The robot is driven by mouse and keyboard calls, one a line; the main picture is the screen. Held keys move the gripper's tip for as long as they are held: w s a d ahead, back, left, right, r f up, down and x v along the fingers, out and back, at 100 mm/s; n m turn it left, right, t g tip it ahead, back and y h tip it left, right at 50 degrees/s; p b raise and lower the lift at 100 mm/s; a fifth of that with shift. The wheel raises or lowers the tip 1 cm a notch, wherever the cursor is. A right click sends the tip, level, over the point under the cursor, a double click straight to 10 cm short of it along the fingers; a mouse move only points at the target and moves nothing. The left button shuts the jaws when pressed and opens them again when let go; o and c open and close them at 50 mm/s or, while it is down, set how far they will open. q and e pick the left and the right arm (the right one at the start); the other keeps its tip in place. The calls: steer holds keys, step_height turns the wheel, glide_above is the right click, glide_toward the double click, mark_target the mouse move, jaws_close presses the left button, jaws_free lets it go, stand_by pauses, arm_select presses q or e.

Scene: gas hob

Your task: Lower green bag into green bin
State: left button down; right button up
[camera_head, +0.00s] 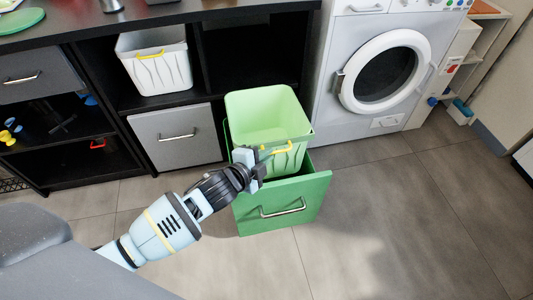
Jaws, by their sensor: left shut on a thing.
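A light green, open-topped bag or basket (262,110) with a yellow handle (283,148) is in the middle of the head view. It looks empty and roughly upright. The darker green bin (283,205), with a metal pull on its front, is below it and stands out from the black shelving. The bag's lower part is hidden behind the bin's front, so it is at least partly within the bin; whether it touches the bottom cannot be seen. My left gripper (262,168) is at the bag's near side, shut at the yellow handle. My right gripper is not in view.
A white basket (158,70) with a yellow handle sits in a shelf opening. A grey drawer (177,137) is left of the bin. A washing machine (385,65) stands to the right. The tiled floor (400,220) in front is clear.

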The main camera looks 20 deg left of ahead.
arm_select(q)
steer(key=shift+f, duration=0.15)
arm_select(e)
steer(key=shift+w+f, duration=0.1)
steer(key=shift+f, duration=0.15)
